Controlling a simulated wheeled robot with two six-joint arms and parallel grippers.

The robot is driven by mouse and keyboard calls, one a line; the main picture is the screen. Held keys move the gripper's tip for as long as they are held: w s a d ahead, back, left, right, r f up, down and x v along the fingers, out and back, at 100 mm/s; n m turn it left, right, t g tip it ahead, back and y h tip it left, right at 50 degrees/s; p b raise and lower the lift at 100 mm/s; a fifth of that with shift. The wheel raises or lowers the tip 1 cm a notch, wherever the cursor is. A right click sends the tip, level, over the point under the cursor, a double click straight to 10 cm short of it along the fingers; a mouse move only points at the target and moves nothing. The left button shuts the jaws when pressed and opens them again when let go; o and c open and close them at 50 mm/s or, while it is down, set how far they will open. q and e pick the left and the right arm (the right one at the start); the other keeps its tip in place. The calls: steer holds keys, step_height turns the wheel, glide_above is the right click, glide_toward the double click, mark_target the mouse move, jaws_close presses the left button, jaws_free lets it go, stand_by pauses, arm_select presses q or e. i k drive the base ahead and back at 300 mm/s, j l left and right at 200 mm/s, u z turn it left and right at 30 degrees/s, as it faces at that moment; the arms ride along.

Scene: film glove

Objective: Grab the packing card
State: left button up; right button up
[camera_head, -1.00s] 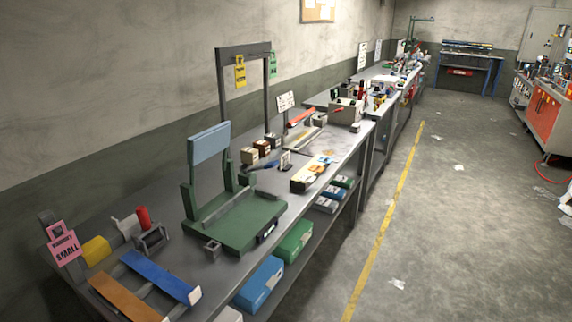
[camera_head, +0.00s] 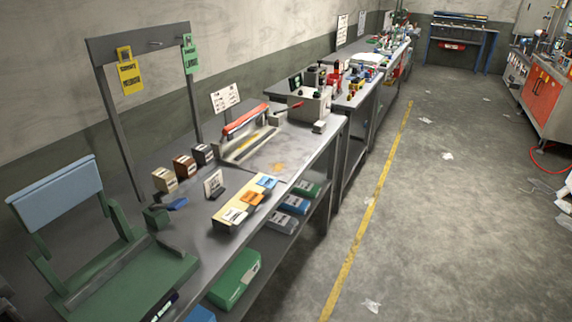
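No single card is clearly marked as the packing card. A yellow card (camera_head: 129,76) with dark print and a green card (camera_head: 190,54) hang from a dark metal frame (camera_head: 107,42) over the workbench at the upper left. A larger white sign (camera_head: 225,97) with several dark marks stands farther back by the wall. The print is too small to read surely. Neither of my grippers is in view.
A green device with a blue-grey panel (camera_head: 58,193) fills the near left bench. Small boxes (camera_head: 165,179), a tray of coloured packets (camera_head: 236,213) and a red-handled tool (camera_head: 245,118) lie beyond. The floor right of the yellow line (camera_head: 366,222) is mostly open, with scraps.

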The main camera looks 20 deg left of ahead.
mark_target(213, 188)
steer(key=i+u, duration=0.1)
steer(key=i, duration=0.4)
steer(key=i+l+u, duration=0.15)
steer(key=i, duration=0.3)
steer(key=i+l+u, duration=0.1)
steer(key=i, duration=0.4)
steer(key=i+l+u, duration=0.1)
steer(key=i+u, duration=0.15)
steer(key=u, duration=0.25)
steer(key=i+l+u, duration=0.2)
steer(key=u, duration=0.3)
steer(key=i+l+u, duration=0.15)
steer(key=l+u, duration=0.2)
steer(key=u, duration=0.15)
steer(key=i+l+u, duration=0.1)
steer(key=l+u, duration=0.2)
steer(key=u, duration=0.2)
